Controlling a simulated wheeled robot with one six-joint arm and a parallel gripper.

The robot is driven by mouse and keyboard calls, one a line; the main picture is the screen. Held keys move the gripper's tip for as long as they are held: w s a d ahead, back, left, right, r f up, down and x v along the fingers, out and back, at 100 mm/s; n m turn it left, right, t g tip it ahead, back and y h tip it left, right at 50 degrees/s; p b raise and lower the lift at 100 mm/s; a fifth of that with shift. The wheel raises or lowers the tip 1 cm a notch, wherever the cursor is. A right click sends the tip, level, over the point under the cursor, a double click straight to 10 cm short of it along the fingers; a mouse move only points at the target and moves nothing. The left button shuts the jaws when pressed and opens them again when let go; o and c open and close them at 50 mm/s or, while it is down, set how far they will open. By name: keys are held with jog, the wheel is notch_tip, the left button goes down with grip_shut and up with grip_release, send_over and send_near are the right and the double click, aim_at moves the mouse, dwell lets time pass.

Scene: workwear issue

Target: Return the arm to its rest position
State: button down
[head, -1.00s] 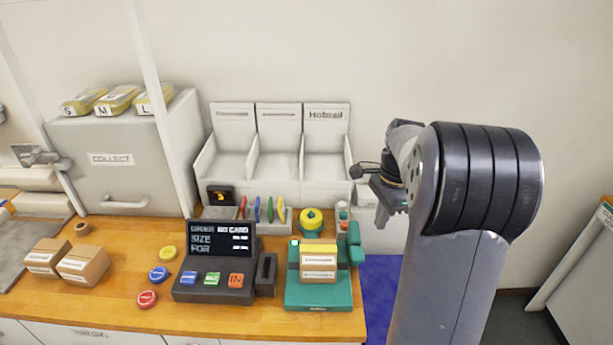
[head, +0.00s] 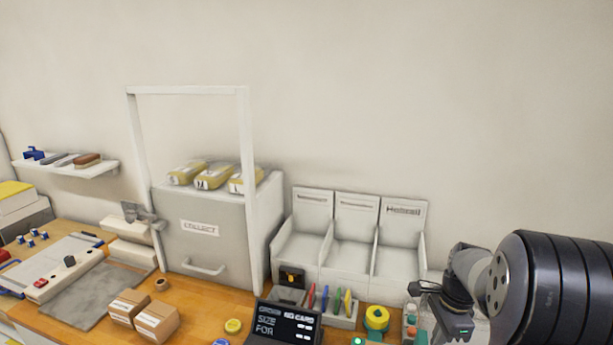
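My gripper (head: 447,318) is at the right of the head view, at the end of my arm, which enters from the right edge. It hangs in front of the wall, just right of the white three-bay rack (head: 350,262). Its fingers are small and partly hidden, so I cannot tell whether they are open or shut. I see no object held in it.
The wooden counter (head: 200,296) carries a grey COLLECT cabinet (head: 212,245), two cardboard boxes (head: 155,320), a dark order display (head: 288,325), a holder with coloured cards (head: 330,303) and a yellow-green tape roll (head: 377,318). A wall shelf (head: 66,168) is at left. The upper wall is clear.

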jog(key=shift+r, duration=0.2)
